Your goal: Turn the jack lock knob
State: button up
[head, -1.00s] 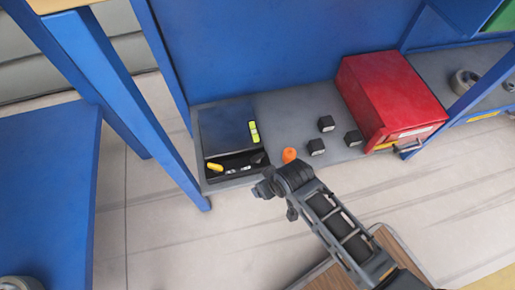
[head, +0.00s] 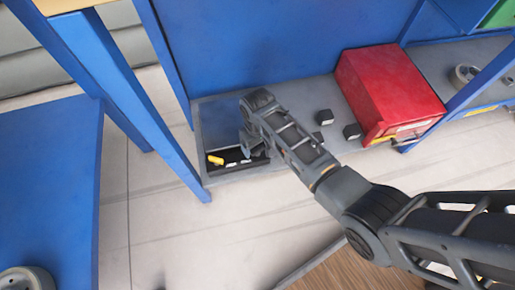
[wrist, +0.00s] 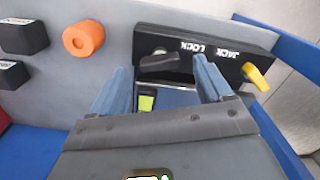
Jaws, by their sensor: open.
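A black panel with a white JACK LOCK label (wrist: 207,48), upside down in the wrist view, carries a dark knob (wrist: 158,62) and a yellow knob (wrist: 256,76). The dark knob lies ahead of my gripper (wrist: 163,75), between its two open fingers; contact cannot be told. The yellow knob is outside the fingers, to the right. In the head view my gripper (head: 247,145) is over the right part of the panel, and my arm hides the dark knob. The yellow knob (head: 215,160) shows at the panel's left end.
An orange knob (wrist: 83,38) and black blocks (wrist: 25,33) sit left of the panel in the wrist view. A red box (head: 388,92) stands on the grey shelf to the right in the head view. A blue post (head: 105,85) rises at left.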

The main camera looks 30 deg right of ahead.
aim_at(257, 151)
jog(key=shift+f+b, duration=0.35)
jog(key=shift+f, duration=0.85)
jog(key=c, duration=1)
jog(key=shift+c, duration=0.2)
